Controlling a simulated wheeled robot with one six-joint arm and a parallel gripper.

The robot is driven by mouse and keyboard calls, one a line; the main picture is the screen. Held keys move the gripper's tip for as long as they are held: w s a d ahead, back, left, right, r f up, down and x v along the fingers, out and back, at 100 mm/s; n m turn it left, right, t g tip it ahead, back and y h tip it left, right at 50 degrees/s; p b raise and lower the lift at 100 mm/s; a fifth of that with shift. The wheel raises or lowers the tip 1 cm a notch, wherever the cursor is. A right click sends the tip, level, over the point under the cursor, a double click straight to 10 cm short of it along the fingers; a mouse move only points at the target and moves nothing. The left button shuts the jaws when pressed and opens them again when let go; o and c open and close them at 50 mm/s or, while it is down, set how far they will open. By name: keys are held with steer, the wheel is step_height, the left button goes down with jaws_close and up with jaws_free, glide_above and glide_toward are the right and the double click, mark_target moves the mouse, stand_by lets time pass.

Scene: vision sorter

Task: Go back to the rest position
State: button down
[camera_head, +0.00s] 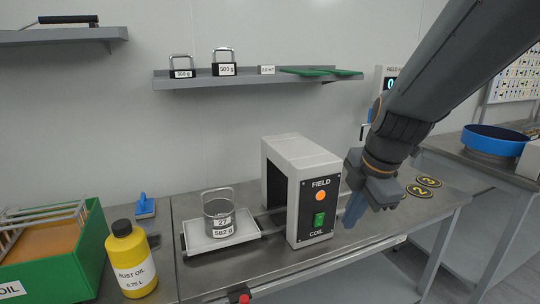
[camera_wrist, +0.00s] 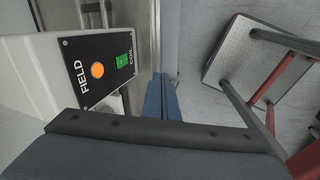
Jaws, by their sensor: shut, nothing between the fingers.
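My gripper (camera_head: 353,210) hangs from the arm at the right of the field coil, with its fingers together and nothing between them. In the wrist view its blue-grey fingers (camera_wrist: 162,98) are closed, beside the coil's front panel. The field coil (camera_head: 302,165) is a light box with a tunnel. Its black panel (camera_head: 319,208) carries an orange lamp and a green switch, and also shows in the wrist view (camera_wrist: 97,68). The gripper appears apart from the coil.
A metal pot (camera_head: 219,217) marked 27 and 582 g stands on a white tray (camera_head: 194,243) left of the coil. A yellow oil bottle (camera_head: 131,262) and a green crate (camera_head: 92,250) are at the left. A wall shelf (camera_head: 200,82) holds weights. A blue-rimmed bowl (camera_head: 492,143) stands right.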

steer(key=s+a+f+m+g, duration=0.1)
steer(key=s+f+m, duration=0.4)
steer(key=m, duration=0.5)
steer(key=s+a+f+m+g+h, duration=0.1)
steer(key=s+f+m, duration=0.3)
steer(key=m, duration=0.6)
steer(key=shift+s+f+g, duration=0.4)
steer(key=shift+f+g, duration=0.15)
steer(key=shift+g, duration=0.05)
